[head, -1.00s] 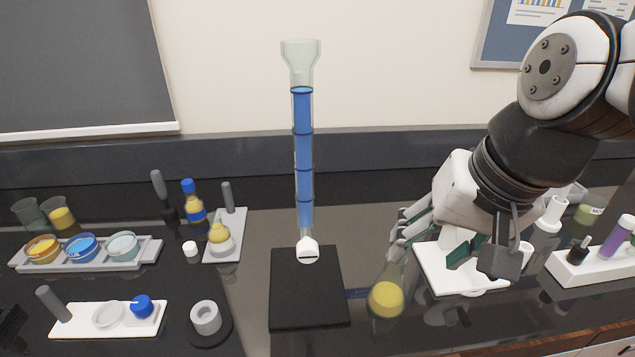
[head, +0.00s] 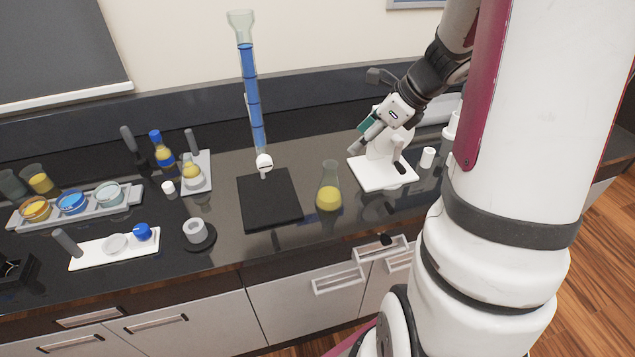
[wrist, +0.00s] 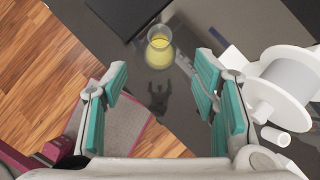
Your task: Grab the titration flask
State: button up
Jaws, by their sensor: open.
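The titration flask is a clear conical flask (head: 328,190) with yellow liquid, upright on the dark bench, right of the burette's black base. In the wrist view the flask (wrist: 159,50) is seen from above, beyond my fingertips and between the lines of the two fingers. My gripper (wrist: 160,82) is open, with green pads apart and nothing between them. In the head view my gripper (head: 362,137) is above and to the right of the flask, beside the white stand, apart from the flask.
The tall blue-filled burette (head: 253,100) rises from its black base (head: 270,200) left of the flask. A white stand (head: 383,173) is close on the right. The tray with coloured dishes (head: 75,205) is far left. Bench in front of the flask is clear.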

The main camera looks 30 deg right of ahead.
aim_at(331, 165)
jog(key=x, duration=1.2)
jog(key=shift+w+a+f, duration=0.1)
jog(key=shift+w+a, duration=0.05)
jog(key=shift+w, duration=0.1)
grip_shut()
